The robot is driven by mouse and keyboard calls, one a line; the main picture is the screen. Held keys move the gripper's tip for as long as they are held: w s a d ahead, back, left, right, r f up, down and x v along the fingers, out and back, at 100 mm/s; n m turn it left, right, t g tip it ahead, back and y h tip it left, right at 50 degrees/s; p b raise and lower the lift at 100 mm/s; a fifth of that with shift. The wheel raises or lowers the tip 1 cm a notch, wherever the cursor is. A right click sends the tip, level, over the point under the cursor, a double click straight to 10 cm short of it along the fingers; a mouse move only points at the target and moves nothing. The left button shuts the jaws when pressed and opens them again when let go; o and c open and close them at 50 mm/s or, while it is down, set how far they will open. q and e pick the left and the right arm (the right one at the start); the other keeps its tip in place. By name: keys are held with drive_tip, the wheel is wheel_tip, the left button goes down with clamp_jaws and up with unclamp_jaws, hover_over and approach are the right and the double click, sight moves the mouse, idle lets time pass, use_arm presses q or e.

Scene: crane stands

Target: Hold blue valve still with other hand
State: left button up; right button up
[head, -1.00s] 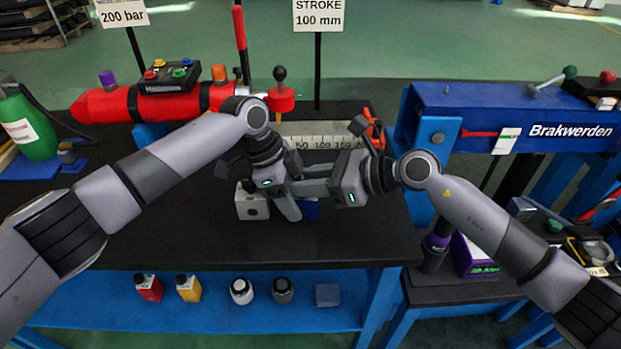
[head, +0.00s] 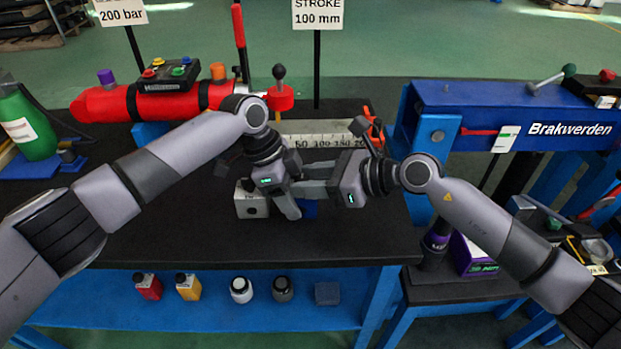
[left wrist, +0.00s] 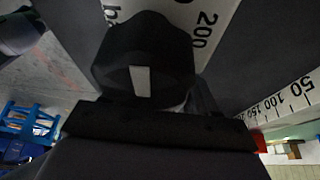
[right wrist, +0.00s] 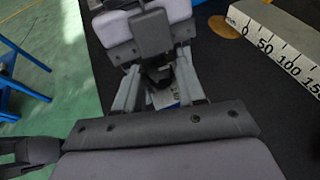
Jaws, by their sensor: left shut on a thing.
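The blue valve (head: 310,209) shows only as a small blue patch on the black bench, mostly hidden by my grippers. My left gripper (head: 291,211) points down just left of this patch, shut; its fingertips and what they hold are mostly hidden. My right gripper (head: 306,188) reaches in from the right, low over the bench, its fingers beside the left gripper. In the right wrist view its two fingers (right wrist: 157,92) stand apart, with a dark and pale part between them; I cannot tell if they touch it. In the left wrist view a dark shape blocks the fingers.
A white block (head: 251,204) stands just left of the grippers. A white ruler (head: 325,140) lies behind them. A red cylinder (head: 105,106) is at the back left and a blue press (head: 470,100) at the right. The bench front (head: 200,240) is clear.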

drive_tip(key=v, duration=1.2)
drive_tip(key=shift+f, duration=0.1)
use_arm(q)
drive_tip(key=o, duration=1.4)
drive_tip(key=shift+c, duration=0.2)
drive_tip(key=shift+r, duration=0.1)
drive_tip(key=v, duration=1.1)
drive_tip(key=shift+a+r, duration=0.25)
drive_tip(key=shift+r, duration=0.1)
drive_tip(key=shift+s, duration=0.1)
use_arm(e)
drive_tip(key=shift+s, duration=0.1)
